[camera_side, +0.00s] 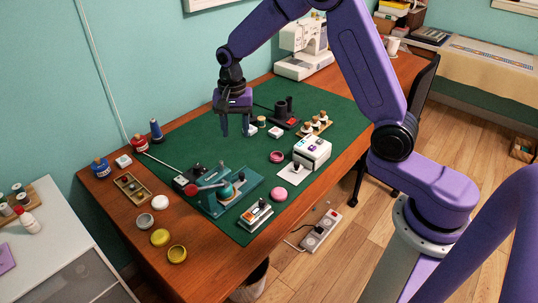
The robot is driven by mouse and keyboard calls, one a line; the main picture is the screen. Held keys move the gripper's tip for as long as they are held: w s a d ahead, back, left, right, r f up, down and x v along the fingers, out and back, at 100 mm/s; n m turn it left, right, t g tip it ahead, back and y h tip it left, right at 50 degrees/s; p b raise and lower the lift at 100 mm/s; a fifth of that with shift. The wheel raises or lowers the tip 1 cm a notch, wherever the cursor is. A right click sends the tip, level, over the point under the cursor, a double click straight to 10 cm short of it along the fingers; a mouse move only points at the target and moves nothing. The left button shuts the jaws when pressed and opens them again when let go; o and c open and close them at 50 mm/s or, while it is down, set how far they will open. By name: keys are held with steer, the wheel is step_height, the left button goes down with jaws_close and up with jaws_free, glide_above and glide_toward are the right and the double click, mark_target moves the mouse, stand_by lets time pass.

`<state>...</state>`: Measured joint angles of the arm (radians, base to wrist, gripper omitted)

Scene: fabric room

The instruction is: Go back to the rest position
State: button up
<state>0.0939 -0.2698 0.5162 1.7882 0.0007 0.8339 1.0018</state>
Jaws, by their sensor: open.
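My gripper (235,130) is purple with dark joints and hangs above the green mat (190,148), left of the mat's middle. It points down with its two fingers apart and nothing between them. The fingertips look clear of the mat, though their exact height is hard to judge. My purple arm reaches in from the right and arches over the table.
A teal press with a red-knobbed lever (192,189) stands below the gripper in view. A white box device (312,152), a pink disc (279,194), and a dark-based tool (284,112) are on the mat. A sewing machine (303,45) stands at the back.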

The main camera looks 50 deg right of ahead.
steer(key=s+a+r+n, duration=0.4)
steer(key=s+n, duration=0.2)
steer(key=s, duration=0.2)
steer(key=s+d+r+n, duration=0.1)
steer(key=s+d+n, duration=0.1)
steer(key=s+n, duration=0.6)
steer(key=s+d+r+n, duration=0.2)
steer(key=s+n, duration=0.6)
steer(key=s, duration=1.1)
